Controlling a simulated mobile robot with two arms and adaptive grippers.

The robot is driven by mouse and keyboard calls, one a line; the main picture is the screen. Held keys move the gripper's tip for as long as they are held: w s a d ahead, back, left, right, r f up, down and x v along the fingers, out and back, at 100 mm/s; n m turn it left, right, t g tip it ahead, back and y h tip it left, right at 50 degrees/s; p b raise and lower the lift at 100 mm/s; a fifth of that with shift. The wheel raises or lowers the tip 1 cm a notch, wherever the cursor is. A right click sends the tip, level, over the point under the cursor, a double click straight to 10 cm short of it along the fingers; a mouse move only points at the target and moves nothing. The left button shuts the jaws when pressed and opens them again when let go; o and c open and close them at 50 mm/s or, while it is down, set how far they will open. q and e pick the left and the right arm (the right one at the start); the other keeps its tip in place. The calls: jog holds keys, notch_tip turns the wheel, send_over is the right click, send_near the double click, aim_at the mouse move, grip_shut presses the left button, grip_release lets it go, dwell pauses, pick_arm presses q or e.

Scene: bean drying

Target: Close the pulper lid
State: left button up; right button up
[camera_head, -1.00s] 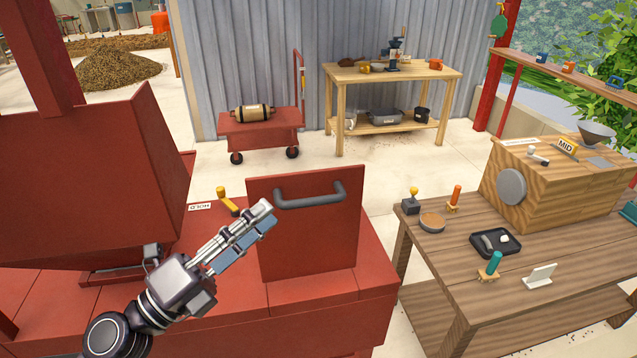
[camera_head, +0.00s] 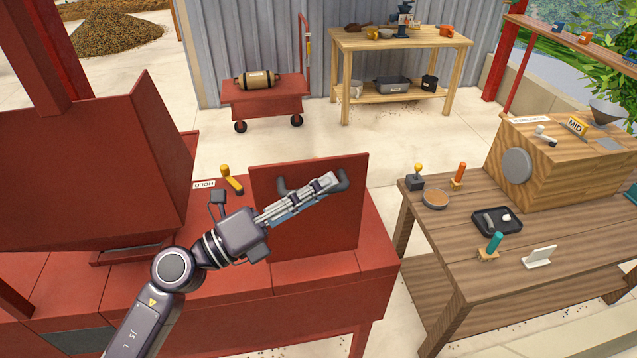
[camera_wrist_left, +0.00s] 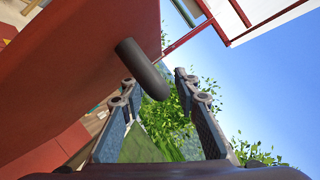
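The pulper lid (camera_head: 318,230) is a red panel standing upright on the red pulper body (camera_head: 330,300). Its dark grey bar handle (camera_head: 342,180) is near the top edge, partly hidden behind my left gripper (camera_head: 330,183). In the left wrist view, the handle (camera_wrist_left: 140,66) sticks out from the red lid face (camera_wrist_left: 75,70). My left gripper's two fingers are spread there, and the handle's end appears between the fingertips. I cannot tell whether they touch it. My right gripper is not in view.
A red hopper (camera_head: 90,180) rises left of the lid. A yellow-tipped lever (camera_head: 232,180) stands behind my left arm beside the HOLD label (camera_head: 204,184). A wooden bench (camera_head: 450,260) with small tools is to the right, across a gap of floor.

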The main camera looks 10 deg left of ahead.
aim_at(311, 167)
pick_arm(q)
jog(key=shift+s, duration=0.1)
grip_shut()
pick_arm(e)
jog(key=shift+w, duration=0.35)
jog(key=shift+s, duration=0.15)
pick_arm(q)
jog(key=w, duration=0.2)
jog(key=w+a+b, duration=0.1)
jog(key=w, duration=0.1)
jog(key=w+a, duration=0.1)
jog(key=w, duration=0.1)
jog(key=shift+r, duration=0.1)
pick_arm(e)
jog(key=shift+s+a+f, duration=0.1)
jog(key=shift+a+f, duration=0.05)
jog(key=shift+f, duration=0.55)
pick_arm(q)
grip_release()
